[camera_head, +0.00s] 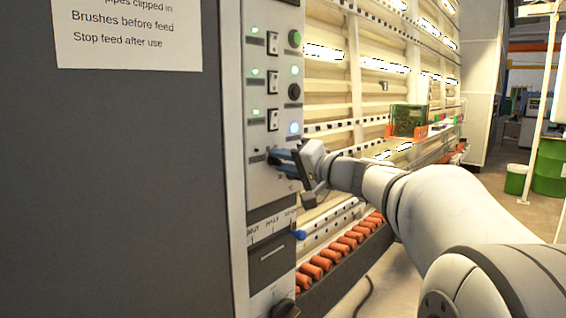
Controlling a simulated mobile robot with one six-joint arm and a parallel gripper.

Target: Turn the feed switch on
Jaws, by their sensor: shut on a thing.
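The light grey control panel (260,187) is on the side of the dark cabinet, left of centre. My gripper (273,157) is at the lower part of this panel, with its blue-grey fingers against the panel face. It is shut on a small control there, which I take to be the feed switch. The fingers hide the control, so its position cannot be told. Its label is too small to read.
Above my gripper are several black rocker switches (273,120), lit green lamps, a green button (295,39) and a black knob (293,91). A lower panel has another dark knob (285,309). Orange rollers (322,263) and a rack holding a green board (408,120) lie right.

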